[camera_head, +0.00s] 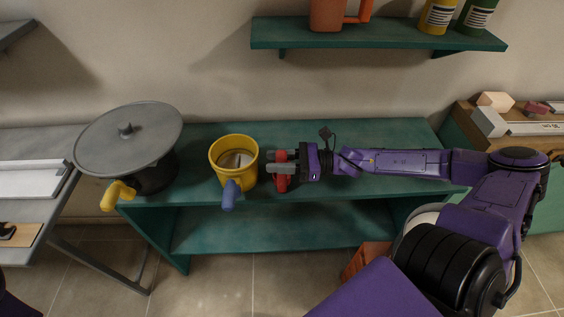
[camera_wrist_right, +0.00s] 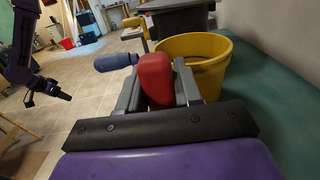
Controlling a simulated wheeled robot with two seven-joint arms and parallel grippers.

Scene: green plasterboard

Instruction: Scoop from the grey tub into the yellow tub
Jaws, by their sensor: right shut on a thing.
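The yellow tub (camera_head: 250,170) stands on the green bench with a blue handle (camera_head: 231,196) at its front. Its inside is brownish, with a pale shape that I cannot identify. To its left is a dark grey tub (camera_head: 156,178) under a wide grey round lid (camera_head: 140,150) with a knob; a yellow handle (camera_head: 117,194) sticks out in front. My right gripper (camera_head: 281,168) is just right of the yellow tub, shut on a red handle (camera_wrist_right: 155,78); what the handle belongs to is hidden. My left gripper (camera_wrist_right: 48,93) hangs empty-looking at the left of the wrist view; its jaws are unclear.
The green bench top (camera_head: 390,140) is clear behind my right arm. A green wall shelf (camera_head: 380,38) above holds bottles and an orange jug (camera_head: 328,14). A grey table (camera_head: 40,145) stands left, and a cluttered bench is at the right.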

